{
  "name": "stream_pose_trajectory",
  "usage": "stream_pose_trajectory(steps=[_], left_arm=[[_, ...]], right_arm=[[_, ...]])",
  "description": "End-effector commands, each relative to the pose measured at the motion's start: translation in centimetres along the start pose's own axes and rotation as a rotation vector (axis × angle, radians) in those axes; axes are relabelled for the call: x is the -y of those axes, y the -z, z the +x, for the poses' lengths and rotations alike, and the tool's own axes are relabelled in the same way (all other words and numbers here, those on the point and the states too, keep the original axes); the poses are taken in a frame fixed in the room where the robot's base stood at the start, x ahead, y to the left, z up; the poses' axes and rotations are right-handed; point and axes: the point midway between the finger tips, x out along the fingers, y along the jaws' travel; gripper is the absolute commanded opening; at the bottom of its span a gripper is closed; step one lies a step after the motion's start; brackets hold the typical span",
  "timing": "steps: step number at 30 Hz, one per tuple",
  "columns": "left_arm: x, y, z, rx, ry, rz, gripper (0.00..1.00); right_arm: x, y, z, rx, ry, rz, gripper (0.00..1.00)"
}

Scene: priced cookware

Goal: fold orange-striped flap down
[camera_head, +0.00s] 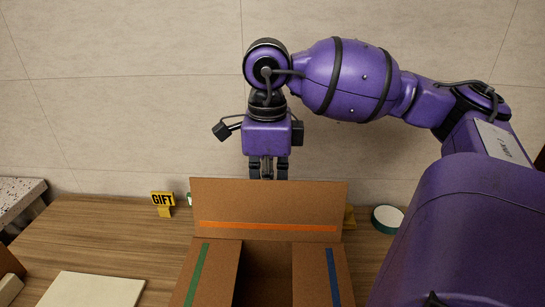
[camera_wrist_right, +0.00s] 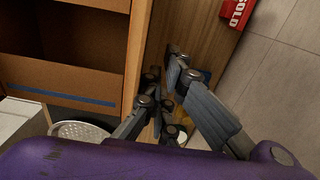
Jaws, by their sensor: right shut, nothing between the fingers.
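A brown cardboard box (camera_head: 267,273) stands open on the wooden table in the head view. Its orange-striped flap (camera_head: 265,205) stands up at the far side, with the orange stripe facing the head camera. My right gripper (camera_head: 267,173) is behind the flap's top edge, pointing down, and its fingertips are partly hidden there. In the right wrist view the right gripper (camera_wrist_right: 168,105) is shut and empty, beside the box (camera_wrist_right: 65,60). I cannot tell whether it touches the flap. My left gripper is not in view.
The green-striped flap (camera_head: 207,275) and blue-striped flap (camera_head: 323,275) lie at the box's sides. A yellow GIFT sign (camera_head: 163,200) and a white-and-green round item (camera_head: 387,219) stand near the wall. A pale board (camera_head: 92,290) lies at left. A red lettered item (camera_wrist_right: 238,12) shows in the wrist view.

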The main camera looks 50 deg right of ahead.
Motion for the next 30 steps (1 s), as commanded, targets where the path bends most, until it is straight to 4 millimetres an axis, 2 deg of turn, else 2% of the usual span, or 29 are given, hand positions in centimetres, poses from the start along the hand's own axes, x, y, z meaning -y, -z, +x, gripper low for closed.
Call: stream_pose_trajectory(steps=[8, 19, 30], left_arm=[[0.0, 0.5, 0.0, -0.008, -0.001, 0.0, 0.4], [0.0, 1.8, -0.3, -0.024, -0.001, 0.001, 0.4], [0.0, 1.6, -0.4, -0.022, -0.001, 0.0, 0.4]], right_arm=[[-0.8, 0.0, -0.1, 0.0, 0.0, 0.0, 0.0], [-3.3, 0.0, -1.2, 0.001, 0.002, -0.001, 0.0], [-3.6, 0.0, -1.1, 0.0, 0.0, 0.0, 0.0]])
